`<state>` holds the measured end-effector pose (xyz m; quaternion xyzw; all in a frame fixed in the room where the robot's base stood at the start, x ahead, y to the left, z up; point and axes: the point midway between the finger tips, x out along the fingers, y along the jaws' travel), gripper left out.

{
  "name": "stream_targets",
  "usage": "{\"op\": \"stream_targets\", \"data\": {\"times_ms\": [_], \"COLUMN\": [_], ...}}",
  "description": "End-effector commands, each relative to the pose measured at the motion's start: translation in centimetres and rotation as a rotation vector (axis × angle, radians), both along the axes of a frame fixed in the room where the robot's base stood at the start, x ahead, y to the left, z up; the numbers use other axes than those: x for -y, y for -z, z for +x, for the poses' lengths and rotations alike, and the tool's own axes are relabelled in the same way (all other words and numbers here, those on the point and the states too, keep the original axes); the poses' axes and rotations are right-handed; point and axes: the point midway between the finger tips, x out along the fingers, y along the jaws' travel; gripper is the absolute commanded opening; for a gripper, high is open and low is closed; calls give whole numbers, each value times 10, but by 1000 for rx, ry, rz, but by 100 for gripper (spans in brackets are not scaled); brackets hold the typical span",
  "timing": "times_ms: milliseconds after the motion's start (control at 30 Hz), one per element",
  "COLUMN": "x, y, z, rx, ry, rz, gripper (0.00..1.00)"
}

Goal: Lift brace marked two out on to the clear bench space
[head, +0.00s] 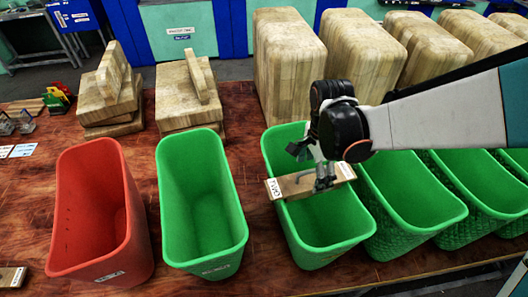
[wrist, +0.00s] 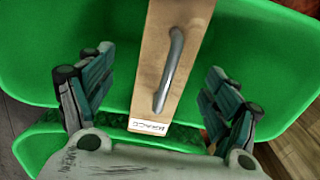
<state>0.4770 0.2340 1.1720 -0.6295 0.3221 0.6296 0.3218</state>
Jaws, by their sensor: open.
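A wooden brace (head: 298,186) with a metal bar handle lies across the top of a green bin (head: 330,250), from about one side rim to the other. In the wrist view the brace (wrist: 160,60) runs lengthwise below me, with its handle (wrist: 170,70) in the middle. A white label (wrist: 149,126) is on its near end; its number is too small to read. My gripper (head: 318,165) is directly over the brace. In the wrist view its open fingers (wrist: 155,97) stand one on each side of the brace, apart from the handle.
A red bin (head: 72,215) and another green bin (head: 194,195) stand to the left, more green bins (head: 405,195) to the right. A labelled wooden piece (head: 10,278) lies at the far left front. Stacked wooden blocks (head: 110,95) stand behind. Bare bench (head: 25,190) shows at left.

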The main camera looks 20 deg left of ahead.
Motion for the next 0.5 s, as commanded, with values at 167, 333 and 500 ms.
{"op": "stream_targets", "data": {"times_ms": [167,333,500], "x": [-1,-2,-2], "y": [13,33,57], "z": [3,8,9], "rx": [0,0,0], "ry": [0,2,3], "rz": [0,0,0], "gripper": [82,82,82]}}
